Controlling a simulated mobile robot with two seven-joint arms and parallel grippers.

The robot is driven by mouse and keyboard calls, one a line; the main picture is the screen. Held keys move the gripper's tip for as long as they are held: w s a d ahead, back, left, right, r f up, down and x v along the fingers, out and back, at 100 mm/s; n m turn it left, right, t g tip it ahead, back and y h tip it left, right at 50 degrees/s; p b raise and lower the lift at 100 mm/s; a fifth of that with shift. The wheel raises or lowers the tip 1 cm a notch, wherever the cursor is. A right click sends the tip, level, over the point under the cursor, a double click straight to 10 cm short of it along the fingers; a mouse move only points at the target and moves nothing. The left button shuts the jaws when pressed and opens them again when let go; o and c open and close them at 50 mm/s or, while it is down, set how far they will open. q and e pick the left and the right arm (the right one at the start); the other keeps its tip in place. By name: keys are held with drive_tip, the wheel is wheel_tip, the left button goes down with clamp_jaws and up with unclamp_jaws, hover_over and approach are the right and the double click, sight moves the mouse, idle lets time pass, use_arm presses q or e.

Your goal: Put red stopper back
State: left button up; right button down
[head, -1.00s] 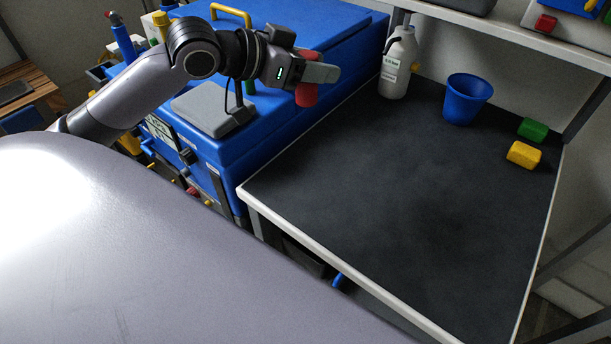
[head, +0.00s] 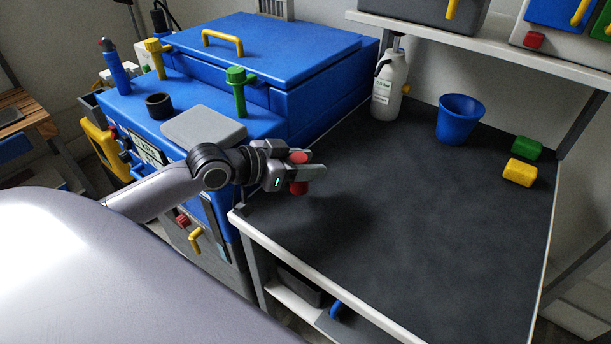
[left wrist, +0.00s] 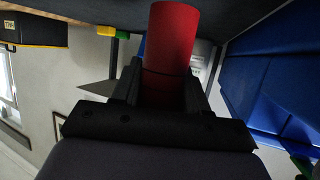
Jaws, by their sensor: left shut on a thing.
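The red stopper (head: 299,188) is a red cylinder held in my left gripper (head: 308,176). The gripper is shut on it, with the stopper showing above and below the fingers, over the near left corner of the dark bench. In the left wrist view the red stopper (left wrist: 173,40) stands out between the dark fingers (left wrist: 165,92). The blue machine (head: 285,92) is left of the bench. A black open ring (head: 159,105) sits on its top; nothing red is in it. My right gripper is not in view.
The machine top carries a yellow-capped post (head: 156,58), a green-capped post (head: 239,92) and a grey pad (head: 203,125). On the dark bench (head: 400,220) stand a white bottle (head: 389,85), a blue cup (head: 459,119), and green (head: 527,148) and yellow (head: 519,172) blocks. The bench middle is clear.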

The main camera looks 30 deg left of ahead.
use_arm(q)
drive_tip(key=shift+f, duration=1.55)
drive_tip(key=shift+f, duration=0.1)
drive_tip(key=o, duration=1.2)
drive_tip(key=shift+c, duration=0.2)
drive_tip(key=v, duration=0.8)
drive_tip(key=shift+s+a+p, duration=0.1)
drive_tip(key=shift+s+p, duration=0.1)
drive_tip(key=shift+p, duration=0.2)
drive_tip(key=shift+r+p+v, duration=0.2)
drive_tip(key=shift+p+v, duration=0.45)
drive_tip(key=shift+v, duration=1.15)
